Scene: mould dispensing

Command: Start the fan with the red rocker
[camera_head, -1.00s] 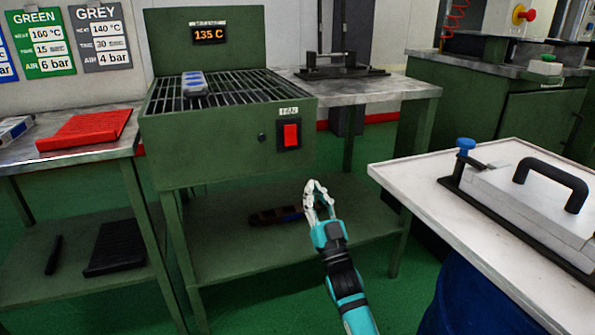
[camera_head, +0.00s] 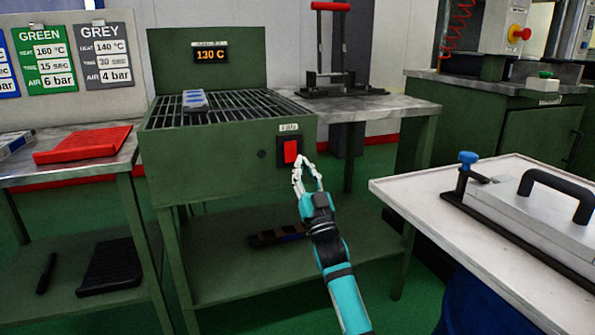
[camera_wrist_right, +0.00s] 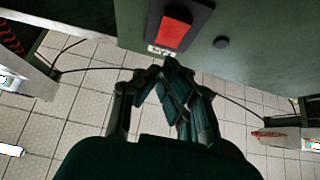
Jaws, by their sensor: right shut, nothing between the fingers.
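The red rocker (camera_head: 290,151) sits in a black plate on the front of the green cooling bench (camera_head: 215,165), under a small white label. In the right wrist view the red rocker (camera_wrist_right: 174,30) shows at the top, just beyond my fingers. My right gripper (camera_head: 303,160) is shut and empty, its tips close by the rocker's lower right edge. I cannot tell whether they touch it. It also shows in the right wrist view (camera_wrist_right: 160,68). My left gripper is not in view.
A blue-grey mould (camera_head: 194,100) lies on the grille. A red tray (camera_head: 82,144) is on the left table. A white-topped stand (camera_head: 420,186) with a black-handled metal block is at the right. A press frame (camera_head: 335,80) stands behind. A lower shelf lies below the bench.

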